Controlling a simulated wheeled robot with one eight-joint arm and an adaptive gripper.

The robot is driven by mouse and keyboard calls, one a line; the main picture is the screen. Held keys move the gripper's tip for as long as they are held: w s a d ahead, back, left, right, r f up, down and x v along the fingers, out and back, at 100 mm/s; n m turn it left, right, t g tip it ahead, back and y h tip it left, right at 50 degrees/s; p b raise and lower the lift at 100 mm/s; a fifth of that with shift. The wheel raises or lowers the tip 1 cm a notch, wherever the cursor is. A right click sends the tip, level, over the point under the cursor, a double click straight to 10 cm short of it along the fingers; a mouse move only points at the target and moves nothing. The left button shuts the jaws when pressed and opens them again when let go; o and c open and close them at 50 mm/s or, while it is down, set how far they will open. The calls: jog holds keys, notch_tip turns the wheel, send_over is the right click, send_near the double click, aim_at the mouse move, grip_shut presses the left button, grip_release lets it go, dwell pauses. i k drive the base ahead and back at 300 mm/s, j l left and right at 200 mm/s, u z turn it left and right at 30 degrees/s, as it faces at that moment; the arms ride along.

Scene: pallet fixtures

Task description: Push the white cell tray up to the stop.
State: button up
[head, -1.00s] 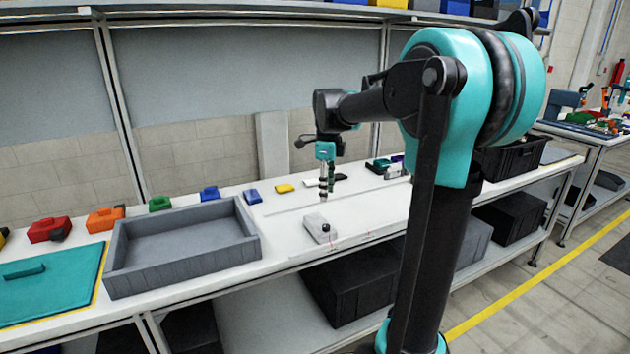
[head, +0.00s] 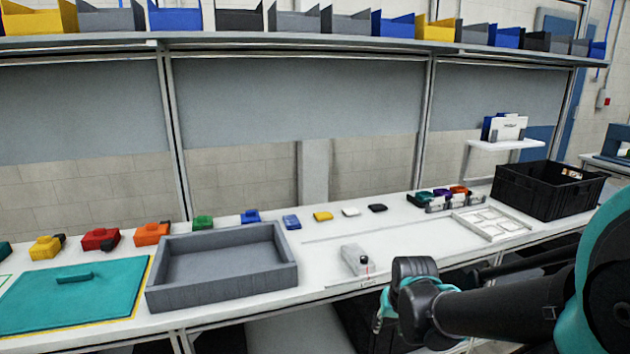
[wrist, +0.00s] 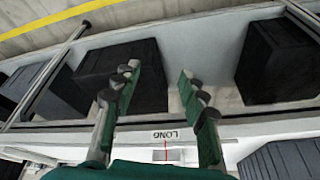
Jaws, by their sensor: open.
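The white cell tray (head: 490,222) lies flat on the bench at the right, a shallow frame with open cells. Behind its left side is a low grey metal fixture (head: 447,203) with coloured pieces by it; I cannot tell whether this is the stop or whether the tray touches it. My gripper (wrist: 154,76) is open and empty in the wrist view, beyond the bench's front edge and over the lower shelf. In the head view my wrist covers the fingers. The tray is not recognisable in the wrist view.
A black crate (head: 548,190) stands right of the tray. A small grey block (head: 357,260) sits near the front edge. A grey bin (head: 222,293) and a teal board (head: 70,310) lie left. Coloured parts line the back. The bench middle is mostly clear.

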aim_at(494, 223)
jog(key=z, duration=1.05)
jog(key=i, duration=0.1)
